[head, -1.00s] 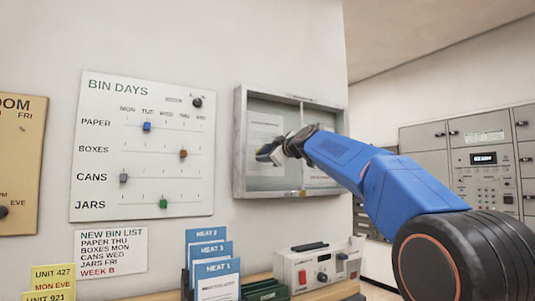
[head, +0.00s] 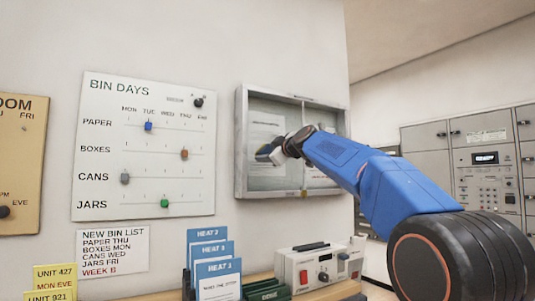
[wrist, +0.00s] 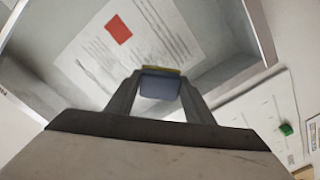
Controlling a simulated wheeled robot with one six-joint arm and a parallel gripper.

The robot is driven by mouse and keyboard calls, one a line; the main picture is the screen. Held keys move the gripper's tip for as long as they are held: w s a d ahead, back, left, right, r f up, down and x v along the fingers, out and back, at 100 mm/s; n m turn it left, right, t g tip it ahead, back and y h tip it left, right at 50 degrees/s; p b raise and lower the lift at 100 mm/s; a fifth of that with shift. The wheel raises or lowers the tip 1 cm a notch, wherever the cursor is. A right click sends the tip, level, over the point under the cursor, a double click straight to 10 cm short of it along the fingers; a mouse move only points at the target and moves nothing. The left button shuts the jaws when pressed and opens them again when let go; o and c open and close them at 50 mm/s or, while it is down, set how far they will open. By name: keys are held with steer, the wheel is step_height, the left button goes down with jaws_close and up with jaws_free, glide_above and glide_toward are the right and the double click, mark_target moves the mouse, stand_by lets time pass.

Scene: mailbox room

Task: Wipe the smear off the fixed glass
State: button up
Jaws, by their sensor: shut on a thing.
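The glass-fronted notice case (head: 240,150) hangs on the wall in the middle of the head view, with a metal frame and papers behind its panes. My gripper (head: 268,153) is in front of its left pane. In the wrist view my gripper (wrist: 158,88) is shut on a small block (wrist: 160,86), blue-grey with a yellowish edge, probably a wiping pad. The case's glass (wrist: 75,20) lies beyond it, with a white sheet bearing a red square behind. I cannot make out the smear, and cannot tell whether the block touches the glass.
A BIN DAYS board (head: 145,150) with coloured sliders hangs left of the case. Below stand blue HEAT cards (head: 215,275) and a white device (head: 318,268) with a red switch on a shelf. Grey mailboxes (head: 430,150) are at the right.

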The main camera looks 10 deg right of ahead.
steer(key=shift+w+a, duration=0.1)
steer(key=shift+w, duration=0.3)
